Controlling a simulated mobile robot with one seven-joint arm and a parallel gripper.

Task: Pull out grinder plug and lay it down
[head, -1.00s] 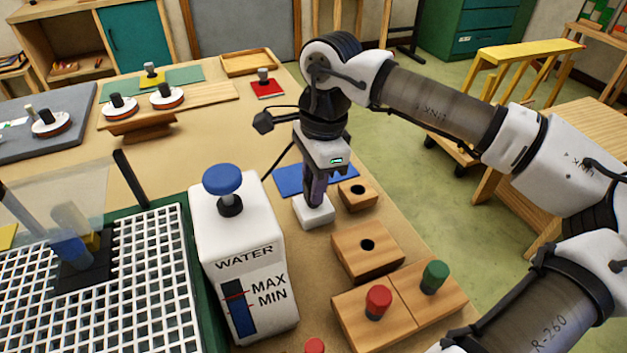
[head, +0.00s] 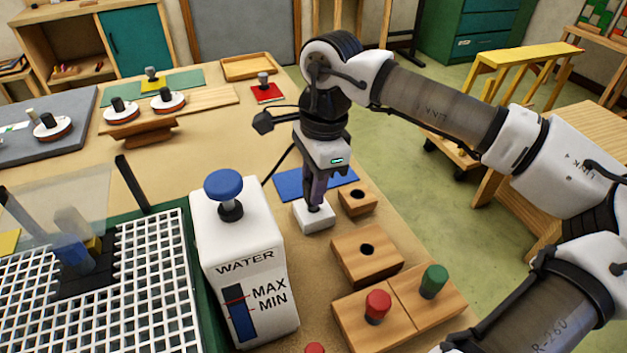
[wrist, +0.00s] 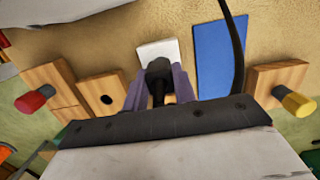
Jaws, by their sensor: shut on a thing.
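My gripper (head: 317,199) points down over a small white block (head: 307,224) near the table's right edge. Its purple fingers are shut on the dark grinder plug (head: 315,209). The plug's lower end is at the top of the block; I cannot tell whether it is still seated in it. In the wrist view the plug (wrist: 159,72) is between the fingers, with the white block (wrist: 158,46) behind it. A black cable (wrist: 238,45) runs beside the gripper in that view.
A blue mat (head: 290,184) lies just behind the block. Wooden blocks with holes (head: 350,266) stand to the right and front. A white water box (head: 232,235) stands close to the left. A block with red and green knobs (head: 400,310) is nearer the front.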

